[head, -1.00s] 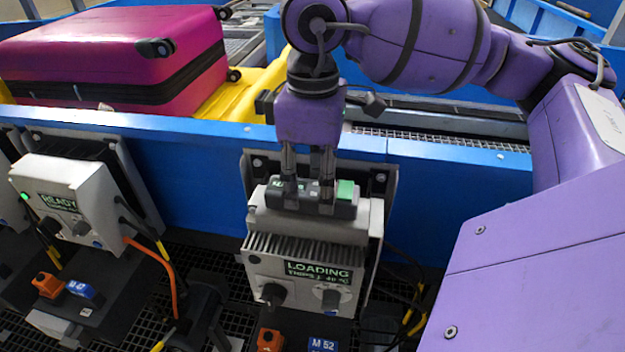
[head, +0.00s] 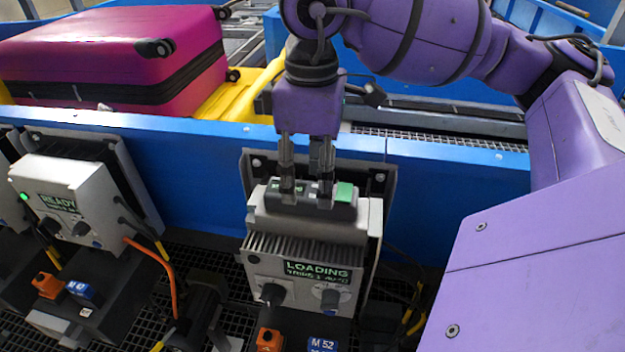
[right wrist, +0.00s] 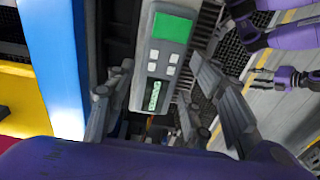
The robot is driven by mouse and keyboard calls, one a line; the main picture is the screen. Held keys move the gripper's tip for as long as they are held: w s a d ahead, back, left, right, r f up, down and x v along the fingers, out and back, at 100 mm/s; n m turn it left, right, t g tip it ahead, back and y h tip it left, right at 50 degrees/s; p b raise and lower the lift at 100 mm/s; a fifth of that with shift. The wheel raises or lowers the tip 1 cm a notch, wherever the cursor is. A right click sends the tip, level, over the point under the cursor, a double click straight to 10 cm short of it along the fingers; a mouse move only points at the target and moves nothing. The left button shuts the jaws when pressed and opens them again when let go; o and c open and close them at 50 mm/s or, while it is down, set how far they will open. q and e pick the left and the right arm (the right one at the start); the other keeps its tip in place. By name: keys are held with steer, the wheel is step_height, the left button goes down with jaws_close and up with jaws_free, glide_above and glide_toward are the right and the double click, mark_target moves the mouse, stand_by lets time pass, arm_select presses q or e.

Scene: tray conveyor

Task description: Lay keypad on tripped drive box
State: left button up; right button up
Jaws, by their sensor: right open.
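The keypad (head: 343,211), dark with a green block at its right end, lies flat on top of the light grey drive box (head: 262,270) whose display reads LOADING. The keypad also shows in the right wrist view (right wrist: 160,68), with a green screen, pale buttons and a small lit label. My right gripper (head: 306,194) points down over the keypad. Its fingers are open and stand on either side of it; whether they touch it I cannot tell. The fingers hide part of the keypad. My left gripper (right wrist: 260,79) appears small in the right wrist view, its jaws unclear.
A second drive box (head: 75,200) reading READY with a green light stands to the left. A blue conveyor wall (head: 450,172) runs behind the boxes. A magenta suitcase (head: 110,60) lies in a yellow tray (head: 240,95) beyond it. An orange cable (head: 168,270) hangs between the boxes.

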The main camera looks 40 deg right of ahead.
mark_target(312, 190)
step_height(312, 190, up, 11)
steer(key=shift+f+p, duration=0.15)
steer(key=shift+p, duration=0.3)
